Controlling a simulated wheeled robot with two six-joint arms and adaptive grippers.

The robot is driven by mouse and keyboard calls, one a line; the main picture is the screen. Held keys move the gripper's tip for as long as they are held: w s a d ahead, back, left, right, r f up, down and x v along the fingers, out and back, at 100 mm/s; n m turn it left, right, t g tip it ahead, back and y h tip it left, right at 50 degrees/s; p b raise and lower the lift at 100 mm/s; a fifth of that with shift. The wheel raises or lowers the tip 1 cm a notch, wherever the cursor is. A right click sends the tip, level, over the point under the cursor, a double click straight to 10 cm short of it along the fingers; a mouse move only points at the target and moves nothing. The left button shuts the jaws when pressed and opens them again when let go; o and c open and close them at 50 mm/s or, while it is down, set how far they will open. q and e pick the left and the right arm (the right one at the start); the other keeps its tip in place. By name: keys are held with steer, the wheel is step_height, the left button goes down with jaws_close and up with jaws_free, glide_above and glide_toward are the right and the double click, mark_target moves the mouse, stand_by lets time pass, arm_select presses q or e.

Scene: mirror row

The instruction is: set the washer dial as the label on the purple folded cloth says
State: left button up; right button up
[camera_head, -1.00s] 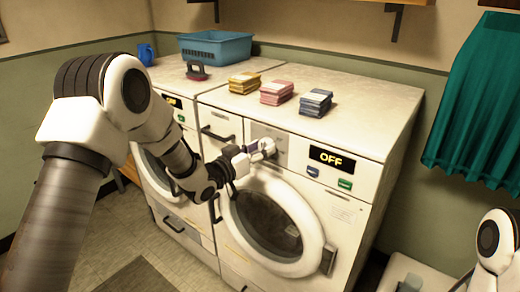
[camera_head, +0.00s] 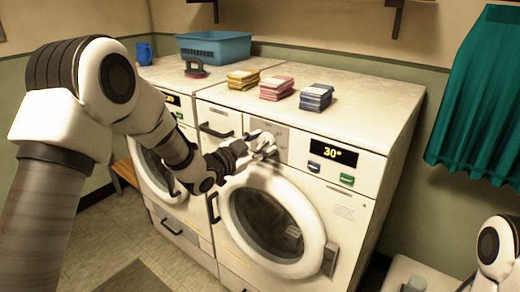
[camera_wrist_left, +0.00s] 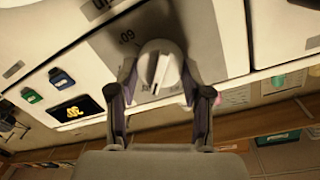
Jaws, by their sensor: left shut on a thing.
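The washer dial (camera_wrist_left: 158,66) is a round pale knob on the front panel of the right-hand washer (camera_head: 350,120). My left gripper (camera_head: 262,146) is shut on the dial, with one finger on each side of it in the left wrist view. The washer's display (camera_head: 333,152) reads 30°. A "60" mark shows beside the dial in the wrist view. Three folded stacks lie on the washer top: yellow (camera_head: 243,79), pink (camera_head: 276,88) and blue-purple (camera_head: 316,97). Their labels are too small to read. Part of my right arm shows at bottom right; its gripper is not visible.
A second washer (camera_head: 160,170) stands at the left. Blue (camera_head: 314,167) and green (camera_head: 347,180) buttons sit below the display. A teal curtain (camera_head: 480,100) hangs at right.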

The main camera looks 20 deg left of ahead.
arm_select(q)
steer(key=shift+r+m+b, duration=0.1)
steer(key=shift+m+b, duration=0.4)
steer(key=shift+m, duration=0.4)
steer(key=o, duration=1.2)
steer(key=shift+c, duration=0.2)
steer(key=v, duration=1.2)
steer(key=shift+d, duration=0.2)
